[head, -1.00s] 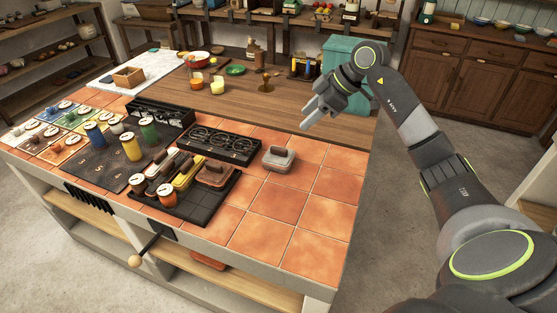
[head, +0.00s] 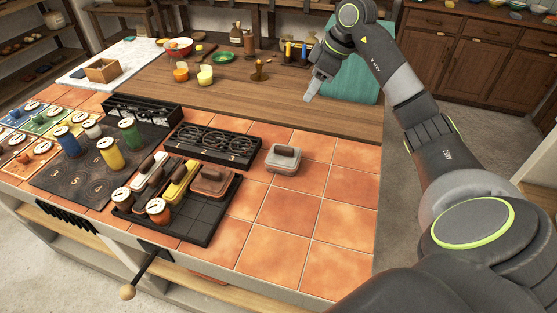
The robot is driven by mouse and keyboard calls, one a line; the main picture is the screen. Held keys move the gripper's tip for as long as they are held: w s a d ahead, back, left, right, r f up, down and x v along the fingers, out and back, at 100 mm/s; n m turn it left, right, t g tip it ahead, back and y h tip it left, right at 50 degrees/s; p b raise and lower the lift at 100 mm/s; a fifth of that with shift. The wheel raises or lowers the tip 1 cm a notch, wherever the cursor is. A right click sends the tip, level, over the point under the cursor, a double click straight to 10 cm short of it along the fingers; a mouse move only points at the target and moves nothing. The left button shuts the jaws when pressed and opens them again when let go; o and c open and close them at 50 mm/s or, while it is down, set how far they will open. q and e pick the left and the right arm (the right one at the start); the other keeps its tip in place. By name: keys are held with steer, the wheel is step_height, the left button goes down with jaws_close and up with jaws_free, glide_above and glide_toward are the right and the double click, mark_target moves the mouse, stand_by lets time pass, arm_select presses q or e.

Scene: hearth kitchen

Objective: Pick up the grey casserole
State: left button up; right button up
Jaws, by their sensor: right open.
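The grey casserole (head: 284,160) is a small rounded-square lidded dish with a handle on top. It sits upright on the terracotta tiles, right of the black racks, with bare tile on its right and front. My right gripper (head: 312,90) is open and empty. It hangs above the wooden part of the counter, up and to the right of the casserole in the head view, apart from it. My left gripper is out of view.
A black rack with rings (head: 212,143) stands close left of the casserole. A black tray (head: 203,222) holds a brown casserole (head: 213,181), a yellow one (head: 181,184) and jars. A teal box (head: 357,75) stands behind my right arm. Tiles at front right are clear.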

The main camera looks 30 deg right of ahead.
step_height(320, 180, down, 5)
steer(key=b, duration=0.4)
glide_above(285, 147)
steer(key=s+d, duration=0.1)
steer(key=s, duration=0.1)
steer(key=f, duration=1.2)
steer(key=shift+w, duration=0.2)
steer(key=shift+p+x, duration=0.7)
steer(key=shift+x, duration=1.95)
steer(key=shift+s+d+f, duration=0.1)
steer(key=shift+d, duration=0.1)
jaws_close()
